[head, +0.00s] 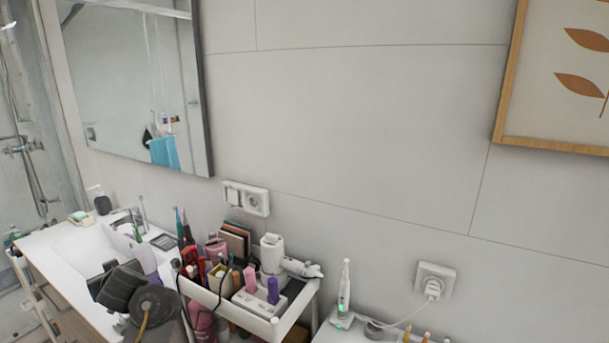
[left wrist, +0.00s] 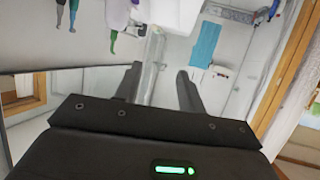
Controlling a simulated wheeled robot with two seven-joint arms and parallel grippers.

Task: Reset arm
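My left arm comes in at the lower left of the head view, over the white sink counter (head: 40,247). Its dark left gripper (head: 102,277) is beside the cart, near a pale lilac bottle (head: 146,260). In the left wrist view the two fingers of the left gripper (left wrist: 158,82) stand apart. A pale, glassy upright shape shows between them, but nothing is clearly gripped. My right arm and gripper are not in either view.
A white cart (head: 258,324) full of cosmetics stands right of my left arm. An electric toothbrush (head: 344,288) stands further right. A mirror (head: 140,80) hangs on the wall behind.

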